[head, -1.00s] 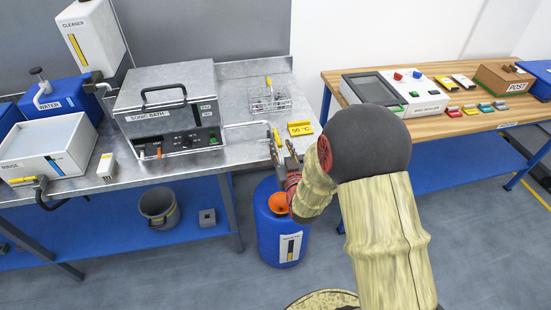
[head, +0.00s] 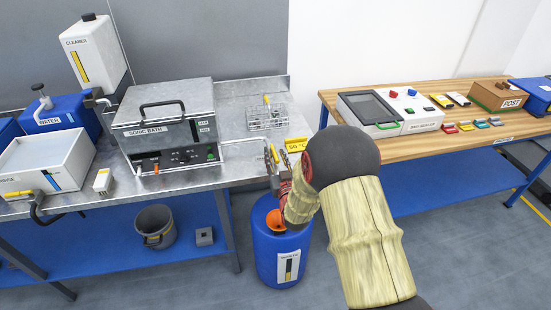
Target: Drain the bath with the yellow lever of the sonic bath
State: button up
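The sonic bath (head: 165,115) is a grey metal box with its lid down, on the left bench. A white pipe (head: 243,141) runs from its right side to the bench's right end. A small yellow lever (head: 274,153) shows at the pipe's end. My gripper (head: 280,160) is just beside this lever, pointing away from me. Its fingers are small and partly hidden by my wrist, so I cannot tell whether they touch the lever. Below stands a blue waste drum (head: 283,250) with an orange funnel (head: 275,220) on top, partly behind my arm.
A wire basket (head: 267,116) and a yellow 50 °C sign (head: 297,144) stand on the metal bench (head: 225,175) near my gripper. A grey bucket (head: 155,226) is on the lower shelf. A wooden table (head: 420,146) with a test device stands right.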

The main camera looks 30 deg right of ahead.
jog(key=c, duration=0.3)
grip_shut()
dwell(0.7)
